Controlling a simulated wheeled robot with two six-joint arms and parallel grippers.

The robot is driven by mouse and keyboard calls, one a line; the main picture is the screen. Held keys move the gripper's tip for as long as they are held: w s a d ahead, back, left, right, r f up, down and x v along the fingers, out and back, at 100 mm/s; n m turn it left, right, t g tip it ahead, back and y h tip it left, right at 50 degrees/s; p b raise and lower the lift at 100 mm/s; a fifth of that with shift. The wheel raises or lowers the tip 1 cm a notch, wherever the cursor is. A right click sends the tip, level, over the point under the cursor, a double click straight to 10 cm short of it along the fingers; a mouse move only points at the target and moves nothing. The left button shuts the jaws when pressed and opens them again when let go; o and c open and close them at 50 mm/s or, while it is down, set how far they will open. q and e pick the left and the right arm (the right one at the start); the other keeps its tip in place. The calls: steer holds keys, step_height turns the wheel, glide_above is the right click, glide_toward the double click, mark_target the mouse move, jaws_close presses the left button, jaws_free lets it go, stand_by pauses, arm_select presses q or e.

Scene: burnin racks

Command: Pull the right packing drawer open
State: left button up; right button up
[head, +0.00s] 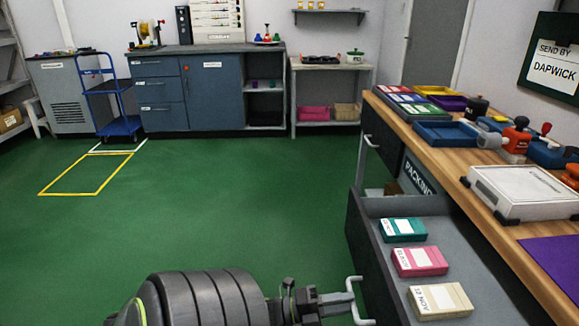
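The right packing drawer (386,285) is the near one under the wooden bench and stands well out, open. Three labelled boxes lie in it: a teal one (402,230), a pink one (419,261) and a cream one (440,301). Its pale bar handle (357,281) is on the front face at the lower middle of the head view. My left gripper (348,298) is at this handle, its fingers closed around the bar's middle; the fingertips are small and partly hidden. My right gripper is not in view.
The wooden bench (437,128) on the right carries trays, a white case (523,191) and tools. A farther drawer (379,139) is shut. Green floor left of the bench is clear. A blue trolley (122,127) and cabinets (213,95) stand at the back.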

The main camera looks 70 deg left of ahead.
arm_select(q)
steer(key=v, duration=1.5)
steer(key=shift+a+r, duration=0.1)
